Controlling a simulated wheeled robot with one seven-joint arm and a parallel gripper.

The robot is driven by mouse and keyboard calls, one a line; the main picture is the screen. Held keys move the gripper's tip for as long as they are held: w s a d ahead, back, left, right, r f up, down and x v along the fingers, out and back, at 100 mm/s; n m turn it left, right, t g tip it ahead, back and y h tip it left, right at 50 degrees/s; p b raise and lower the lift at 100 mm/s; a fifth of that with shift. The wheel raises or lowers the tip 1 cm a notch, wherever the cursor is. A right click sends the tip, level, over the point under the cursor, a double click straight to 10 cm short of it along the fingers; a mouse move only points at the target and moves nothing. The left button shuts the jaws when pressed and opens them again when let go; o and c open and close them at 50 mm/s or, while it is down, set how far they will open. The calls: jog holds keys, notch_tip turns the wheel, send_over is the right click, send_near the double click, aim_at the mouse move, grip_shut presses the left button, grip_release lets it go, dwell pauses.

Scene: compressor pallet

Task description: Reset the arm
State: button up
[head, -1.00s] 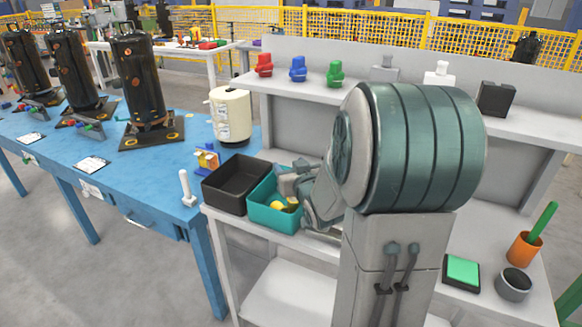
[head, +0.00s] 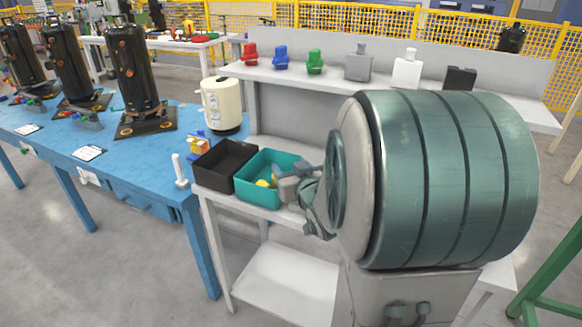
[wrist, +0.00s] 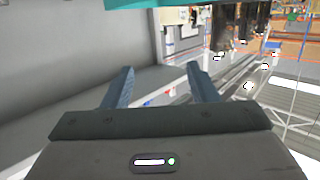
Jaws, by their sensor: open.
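My gripper (wrist: 160,80) shows in the wrist view with its two fingers wide apart and nothing between them. In the head view my arm is folded close to the camera, and its large rounded link covers much of the right side. The wrist end of my arm is beside the right edge of the teal bin (head: 243,193); the fingertips are not clear there. Yellow pieces (head: 264,183) lie in the teal bin. A teal edge (wrist: 150,4) crosses the top of the wrist view.
A black bin (head: 222,175) stands left of the teal bin on the white bench. Red (head: 250,55), blue (head: 281,60) and green (head: 315,63) parts sit on the shelf. The blue table (head: 125,165) carries black compressors (head: 133,75) and a cream cylinder (head: 220,105).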

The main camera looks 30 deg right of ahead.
jog(key=shift+a+r, duration=0.1)
jog(key=s+a+r+g+p, duration=0.3)
jog(key=s+a+g+p, duration=0.2)
jog(key=s, duration=0.5)
jog(key=s+a+r+n+g+y+p, duration=0.1)
jog(key=s+a+r+g+p, duration=0.2)
jog(key=s+a+g+p, duration=0.3)
jog(key=s+a+g, duration=0.2)
jog(key=s, duration=0.2)
jog(key=shift+s+r+y, duration=0.2)
jog(key=shift+r+y, duration=0.1)
